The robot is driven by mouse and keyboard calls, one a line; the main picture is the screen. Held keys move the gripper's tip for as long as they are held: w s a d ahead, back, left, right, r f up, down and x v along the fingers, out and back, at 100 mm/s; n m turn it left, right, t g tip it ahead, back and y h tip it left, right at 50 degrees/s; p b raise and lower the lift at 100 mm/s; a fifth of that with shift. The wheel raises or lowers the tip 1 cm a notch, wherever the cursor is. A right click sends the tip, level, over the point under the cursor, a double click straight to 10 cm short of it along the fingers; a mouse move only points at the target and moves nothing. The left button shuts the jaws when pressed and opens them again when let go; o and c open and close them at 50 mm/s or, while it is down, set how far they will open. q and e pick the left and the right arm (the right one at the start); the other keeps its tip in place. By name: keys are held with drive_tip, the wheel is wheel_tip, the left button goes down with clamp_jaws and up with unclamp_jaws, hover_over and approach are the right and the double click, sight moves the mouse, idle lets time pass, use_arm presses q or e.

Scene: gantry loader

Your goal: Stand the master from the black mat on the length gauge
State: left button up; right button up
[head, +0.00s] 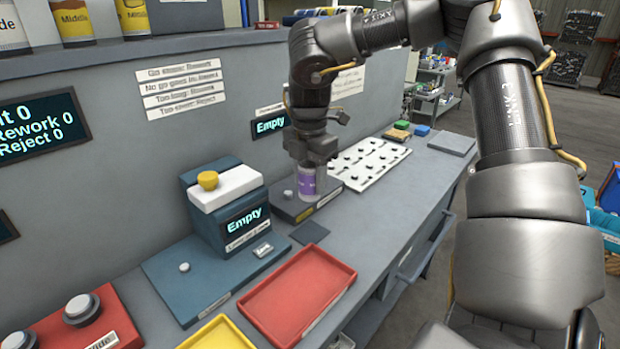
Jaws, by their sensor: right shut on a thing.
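My right gripper (318,168) points down and is shut on a purple and white cylinder (307,184), which looks like the master. The cylinder is upright at a dark grey block (284,205) with a yellow label, which may be the length gauge. I cannot tell whether its bottom touches the block. A screen (270,123) on the panel behind reads "Empty". The small black mat (309,231) lies bare in front of the block. My left gripper is not in view.
A blue device (215,228) with a yellow knob and an "Empty" screen stands left of the block. A white tray of small dark parts (370,160) lies to the right. A red tray (297,293) and a yellow tray (215,335) are in front.

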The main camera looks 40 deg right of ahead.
wheel_tip(320, 180, up, 3)
drive_tip(key=shift+r+p, duration=0.2)
drive_tip(key=shift+p, duration=0.75)
